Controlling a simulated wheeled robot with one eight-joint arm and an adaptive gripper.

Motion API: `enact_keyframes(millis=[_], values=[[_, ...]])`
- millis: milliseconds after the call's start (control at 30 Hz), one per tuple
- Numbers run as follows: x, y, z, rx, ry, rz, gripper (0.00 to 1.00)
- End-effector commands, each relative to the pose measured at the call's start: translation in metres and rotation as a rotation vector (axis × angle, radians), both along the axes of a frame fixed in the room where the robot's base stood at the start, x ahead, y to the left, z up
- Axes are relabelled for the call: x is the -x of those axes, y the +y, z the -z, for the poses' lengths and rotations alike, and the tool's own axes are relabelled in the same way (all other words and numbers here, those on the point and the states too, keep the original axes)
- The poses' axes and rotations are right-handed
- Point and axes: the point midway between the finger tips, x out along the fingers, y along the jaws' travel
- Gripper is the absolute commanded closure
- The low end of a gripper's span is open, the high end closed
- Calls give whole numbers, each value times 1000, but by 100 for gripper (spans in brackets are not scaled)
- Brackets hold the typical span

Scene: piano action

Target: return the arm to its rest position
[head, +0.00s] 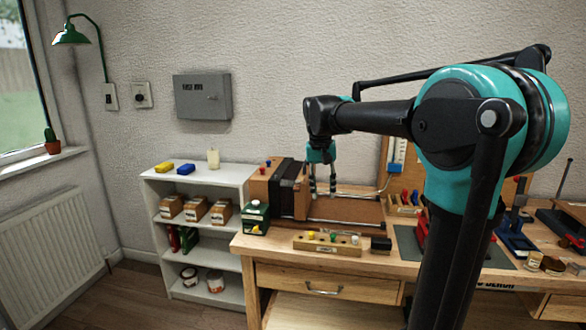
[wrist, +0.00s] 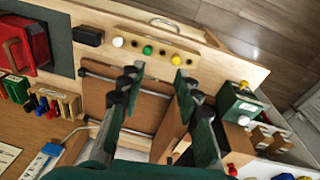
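My arm (head: 375,117), teal and black, reaches left across the workbench in the head view. My gripper (head: 322,194) hangs from its end, pointing down over a brown wooden piece with metal rods (head: 345,210). In the wrist view my gripper (wrist: 160,78) has its two fingers spread apart, with nothing between them. The wooden piece (wrist: 140,112) shows below and between the fingers. I cannot tell the exact height of the fingertips above it.
A wooden strip with coloured knobs (head: 328,244) lies near the bench's front edge, with a black block (head: 381,245) beside it. A green box (head: 256,218) stands at the bench's left corner. A white shelf (head: 205,253) stands left. Tools crowd the right.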

Motion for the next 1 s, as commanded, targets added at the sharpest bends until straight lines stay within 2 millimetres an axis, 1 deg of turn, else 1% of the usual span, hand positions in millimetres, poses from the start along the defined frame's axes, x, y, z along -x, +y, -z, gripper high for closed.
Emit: enact_keyframes(millis=[33, 67, 100, 167, 200, 267, 300, 367, 400, 500, 600, 700, 800, 1000], values=[[13, -12, 20, -10, -17, -5, 67], [21, -19, 34, -17, -29, -13, 67], [33, -28, 52, -26, -48, -23, 67], [54, -42, 81, -39, -77, -38, 67], [68, -50, 100, -46, -97, -49, 67], [92, -62, 128, -55, -128, -64, 67], [109, -69, 146, -60, -148, -74, 67], [134, -78, 172, -64, -178, -86, 67], [150, -83, 187, -66, -197, -96, 67], [186, -92, 219, -69, -238, -113, 67], [211, -97, 240, -67, -267, -126, 67], [225, -99, 251, -67, -282, -132, 67], [229, -99, 254, -67, -288, -136, 67], [228, -99, 254, -67, -287, -136, 67]])
